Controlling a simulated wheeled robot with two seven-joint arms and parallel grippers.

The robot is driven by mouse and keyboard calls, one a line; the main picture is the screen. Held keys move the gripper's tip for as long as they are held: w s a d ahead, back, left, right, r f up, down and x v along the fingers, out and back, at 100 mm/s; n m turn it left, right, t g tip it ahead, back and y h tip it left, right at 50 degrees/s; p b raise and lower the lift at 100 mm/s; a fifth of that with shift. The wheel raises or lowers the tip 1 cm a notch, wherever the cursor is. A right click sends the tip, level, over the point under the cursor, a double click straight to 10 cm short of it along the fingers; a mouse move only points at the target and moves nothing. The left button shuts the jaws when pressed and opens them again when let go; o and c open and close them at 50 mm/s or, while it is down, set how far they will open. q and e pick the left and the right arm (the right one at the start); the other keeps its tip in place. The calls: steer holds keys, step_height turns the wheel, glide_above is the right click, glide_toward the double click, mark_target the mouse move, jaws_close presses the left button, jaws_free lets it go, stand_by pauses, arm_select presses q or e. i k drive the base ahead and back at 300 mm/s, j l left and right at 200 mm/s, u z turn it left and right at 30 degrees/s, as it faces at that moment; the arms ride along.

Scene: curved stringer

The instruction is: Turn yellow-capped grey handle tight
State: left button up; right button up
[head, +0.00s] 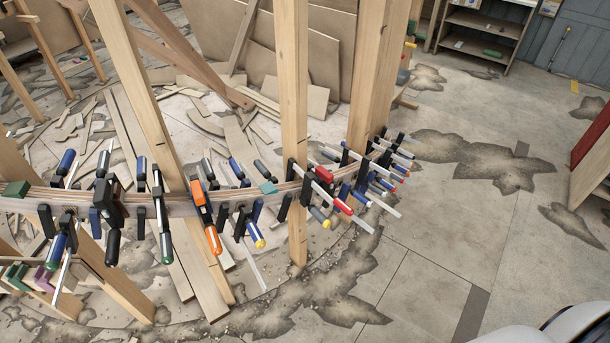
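A curved laminated wood strip (175,208) runs across the view at post height, with many clamps along it. A grey handle with a yellow cap (319,216) sticks out toward me from a clamp just right of the middle post. Its clamp's bar and jaws are partly hidden among neighbouring clamps, so I cannot tell how tight it is. A blue handle with a yellow end (256,234) hangs left of that post. Neither of my grippers is in view.
Upright wooden posts (293,100) stand along the strip. An orange clamp (205,216) and a red-handled clamp (342,206) are close by. Wood scraps litter the floor behind. Open stained floor (430,265) lies at right. A shelf (485,30) stands at the back.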

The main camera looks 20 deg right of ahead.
mark_target(325, 222)
steer(key=i+l+u, duration=0.1)
steer(key=l+u, duration=0.15)
steer(key=u, duration=0.15)
steer(key=l+u, duration=0.5)
steer(key=l, duration=0.65)
steer(key=l+u, duration=0.2)
steer(key=l, duration=0.6)
steer(key=k+l+u, duration=0.15)
steer(key=l, duration=0.6)
steer(key=i, duration=0.05)
